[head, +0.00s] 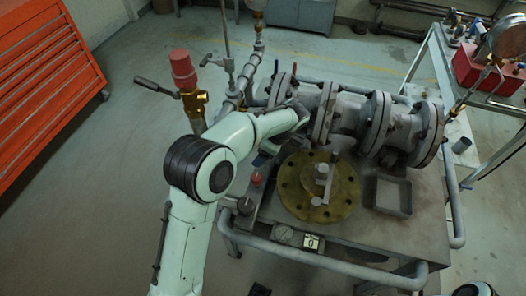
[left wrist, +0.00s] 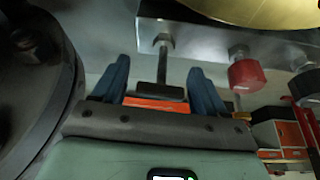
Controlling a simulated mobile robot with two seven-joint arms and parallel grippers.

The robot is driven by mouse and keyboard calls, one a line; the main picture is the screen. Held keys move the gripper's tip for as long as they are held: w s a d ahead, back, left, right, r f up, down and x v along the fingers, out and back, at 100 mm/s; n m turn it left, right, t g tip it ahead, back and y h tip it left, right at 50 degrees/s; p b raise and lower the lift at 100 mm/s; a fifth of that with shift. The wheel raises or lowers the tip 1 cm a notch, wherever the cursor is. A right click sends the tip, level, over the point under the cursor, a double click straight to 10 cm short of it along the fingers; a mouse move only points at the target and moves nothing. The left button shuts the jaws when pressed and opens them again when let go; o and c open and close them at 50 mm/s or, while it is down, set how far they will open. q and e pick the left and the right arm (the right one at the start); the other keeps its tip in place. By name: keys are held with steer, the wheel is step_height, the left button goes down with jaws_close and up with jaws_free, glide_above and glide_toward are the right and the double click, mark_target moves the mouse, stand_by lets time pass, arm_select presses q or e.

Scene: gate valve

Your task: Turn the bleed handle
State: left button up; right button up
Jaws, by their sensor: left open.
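In the left wrist view a dark grey T-shaped handle (left wrist: 162,88) hangs on a short stem from the bench side; it appears to be the bleed handle. My left gripper (left wrist: 159,66) is open, with one blue finger on each side of this handle and gaps on both sides. In the head view the left arm reaches over the bench's left edge. Only a little of the left gripper's blue (head: 268,149) shows there, and the T-handle is hidden. A red knob (left wrist: 246,73) sits right of the handle; it also shows in the head view (head: 256,178). My right gripper is out of view.
A brass flange disc (head: 291,197) lies on the bench, with grey flanged pipework (head: 350,115) behind it. An empty tray (head: 393,196) is at the right. A red-capped brass valve (head: 184,72) stands behind my left arm. A grey rail (head: 330,262) runs along the bench front.

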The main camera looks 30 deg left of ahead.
arm_select(q)
steer(key=shift+f, duration=0.1)
steer(key=c, duration=1.1)
steer(key=shift+o, duration=0.2)
